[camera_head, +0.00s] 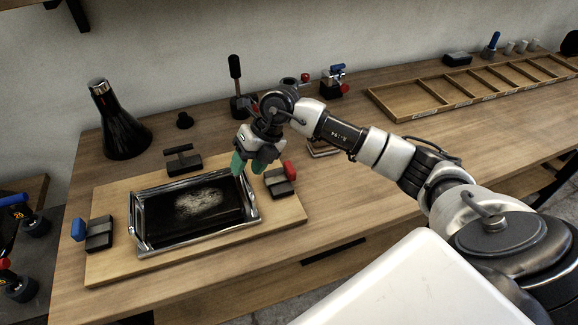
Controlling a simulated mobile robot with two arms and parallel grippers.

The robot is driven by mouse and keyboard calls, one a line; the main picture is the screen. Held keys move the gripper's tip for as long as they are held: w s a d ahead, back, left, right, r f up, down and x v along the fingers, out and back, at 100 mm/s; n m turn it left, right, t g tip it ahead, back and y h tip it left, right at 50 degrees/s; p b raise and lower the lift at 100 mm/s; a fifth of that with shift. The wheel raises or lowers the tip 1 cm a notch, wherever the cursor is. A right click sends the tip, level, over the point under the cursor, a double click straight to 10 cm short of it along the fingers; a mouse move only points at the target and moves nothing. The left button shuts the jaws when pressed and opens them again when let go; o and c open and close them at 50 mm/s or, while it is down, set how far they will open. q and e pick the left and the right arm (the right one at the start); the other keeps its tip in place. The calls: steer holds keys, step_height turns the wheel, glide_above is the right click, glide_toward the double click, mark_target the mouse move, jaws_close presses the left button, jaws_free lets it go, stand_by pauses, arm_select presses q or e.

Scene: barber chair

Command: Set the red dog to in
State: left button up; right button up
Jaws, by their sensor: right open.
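The red dog (290,171) is a red knob on a dark block at the right side of a pale wooden board (112,263). The block sits a little apart from the metal frame on the board. My right gripper (249,166) has teal fingertips, is open and points down over the frame's right end, just left of the red dog. Nothing shows between its fingers. A blue knob (79,230) on a similar dark block is at the board's left side. A dark slab with a pale patch (203,201) lies inside the metal frame (141,224). My left gripper is not in view.
A black cone-shaped flask (119,124) stands at the back left. A dark T-shaped piece (182,157) sits behind the frame. A black-handled lever (236,80) and a blue-and-black device (337,82) stand behind my right arm. A compartment tray (408,109) lies at the right.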

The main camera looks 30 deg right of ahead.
mark_target(290, 167)
steer(key=d+r+m+g+h, duration=0.15)
steer(key=d+h, duration=0.45)
steer(key=d, duration=0.6)
steer(key=f, duration=0.3)
steer(key=f+p, duration=0.1)
steer(key=f, duration=0.2)
steer(key=f+p, duration=0.1)
steer(key=f, duration=0.3)
steer(key=shift+w+a, duration=0.25)
steer(key=shift+r, duration=0.1)
steer(key=shift+c, duration=0.3)
jaws_close()
